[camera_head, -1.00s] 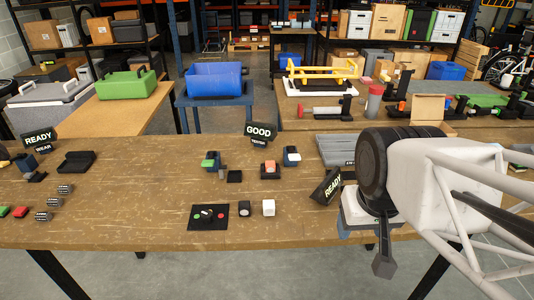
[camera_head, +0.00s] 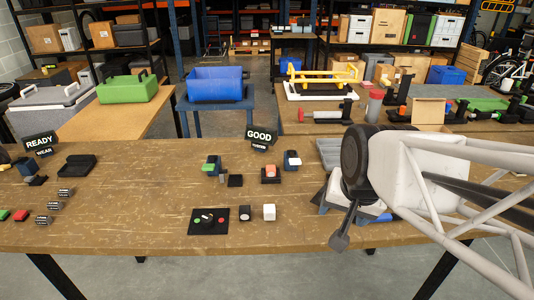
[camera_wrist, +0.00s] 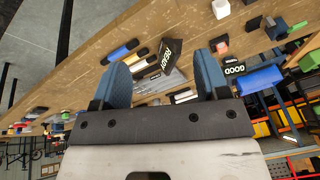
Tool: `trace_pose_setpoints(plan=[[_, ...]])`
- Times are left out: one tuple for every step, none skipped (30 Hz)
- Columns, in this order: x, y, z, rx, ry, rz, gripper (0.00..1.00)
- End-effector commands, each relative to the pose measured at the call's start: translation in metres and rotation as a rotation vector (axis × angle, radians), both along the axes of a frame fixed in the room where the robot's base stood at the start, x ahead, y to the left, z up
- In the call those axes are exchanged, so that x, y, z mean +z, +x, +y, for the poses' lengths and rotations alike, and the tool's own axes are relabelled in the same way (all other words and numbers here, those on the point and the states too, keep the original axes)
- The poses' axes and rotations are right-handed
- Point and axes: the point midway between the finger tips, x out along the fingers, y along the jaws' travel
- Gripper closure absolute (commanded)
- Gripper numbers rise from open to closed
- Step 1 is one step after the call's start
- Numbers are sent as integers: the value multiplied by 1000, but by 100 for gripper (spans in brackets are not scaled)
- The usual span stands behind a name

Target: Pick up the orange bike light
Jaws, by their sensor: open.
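The orange bike light (camera_head: 271,173) is a small salmon-orange block on a dark base. It stands on the wooden bench in front of the GOOD sign (camera_head: 261,138). It also shows in the wrist view (camera_wrist: 222,43), right of my fingers and apart from them. My gripper (camera_head: 331,222) is to the right of the light in the head view, near the bench's front edge. In the wrist view my gripper (camera_wrist: 162,62) has its two blue fingers wide apart, with nothing held between them.
Near the light are a green-topped block (camera_head: 211,164), a dark blue block with a white face (camera_head: 292,160), a white cube (camera_head: 269,212) and a black button panel (camera_head: 208,221). Bare bench lies left of the panel.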

Motion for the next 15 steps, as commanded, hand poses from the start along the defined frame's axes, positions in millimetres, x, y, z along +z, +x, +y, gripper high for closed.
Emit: trace_pose_setpoints(plan=[[-2, 12, 4, -55, 31, -16, 32], [-3, 19, 7, -95, 54, -30, 32], [-5, 29, 10, -149, 85, -46, 32], [-6, 37, 13, -189, 110, -58, 32], [-7, 44, 15, -228, 134, -69, 32], [-8, 54, 19, -284, 168, -84, 32], [-10, 61, 21, -323, 193, -95, 32], [-11, 69, 24, -364, 220, -106, 32], [-13, 78, 27, -419, 256, -119, 32], [-15, 85, 30, -458, 283, -128, 32], [-16, 93, 32, -497, 311, -138, 32], [-19, 102, 36, -551, 349, -149, 32], [-20, 109, 38, -591, 378, -158, 32], [-23, 116, 40, -630, 407, -165, 32], [-25, 125, 44, -684, 446, -175, 32]])
